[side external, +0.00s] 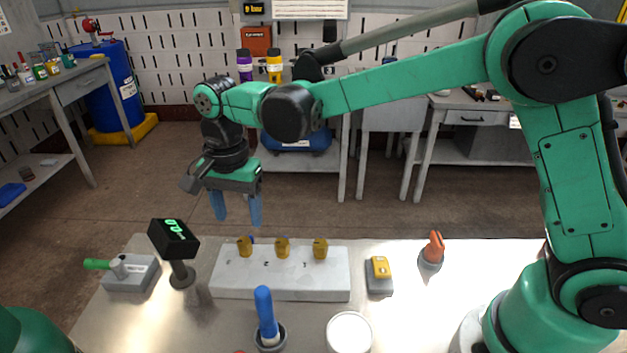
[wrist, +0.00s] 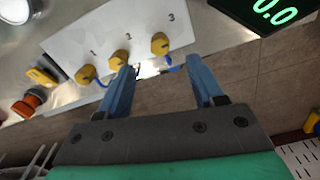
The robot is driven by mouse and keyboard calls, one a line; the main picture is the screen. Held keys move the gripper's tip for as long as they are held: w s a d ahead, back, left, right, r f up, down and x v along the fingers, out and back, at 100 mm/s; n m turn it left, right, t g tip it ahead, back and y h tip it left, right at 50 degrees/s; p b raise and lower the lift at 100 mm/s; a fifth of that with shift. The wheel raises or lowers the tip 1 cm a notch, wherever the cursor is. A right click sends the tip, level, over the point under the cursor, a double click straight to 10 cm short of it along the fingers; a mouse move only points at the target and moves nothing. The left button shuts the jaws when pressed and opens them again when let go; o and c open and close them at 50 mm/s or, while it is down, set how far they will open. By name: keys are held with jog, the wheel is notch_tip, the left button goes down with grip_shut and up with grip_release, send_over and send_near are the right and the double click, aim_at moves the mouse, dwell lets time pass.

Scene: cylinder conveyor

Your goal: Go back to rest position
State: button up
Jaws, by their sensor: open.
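My gripper (side external: 236,208) has two blue fingers. It is open and empty, pointing down, beyond the far edge of the bench and above the level of its top. In the wrist view the fingers (wrist: 160,72) are apart with nothing between them but floor and bench edge. The white block (side external: 280,288) lies on the bench near the gripper, with three yellow knobs (side external: 282,248) along its far side. The block also shows in the wrist view (wrist: 100,38), with printed numbers beside the knobs.
A black display (side external: 173,240) with green digits stands left of the block. A green-handled box (side external: 130,273), a blue-handled tool (side external: 266,312), a white round lid (side external: 349,333), a yellow-topped box (side external: 380,275) and an orange knob (side external: 433,250) share the bench.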

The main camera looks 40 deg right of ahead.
jog(key=s+d+r+n+t, duration=0.4)
jog(key=s+d+n+t, duration=0.3)
jog(key=s+d+n, duration=0.4)
jog(key=d, duration=0.2)
jog(key=shift+s+d, duration=0.25)
jog(key=shift+d, duration=0.1)
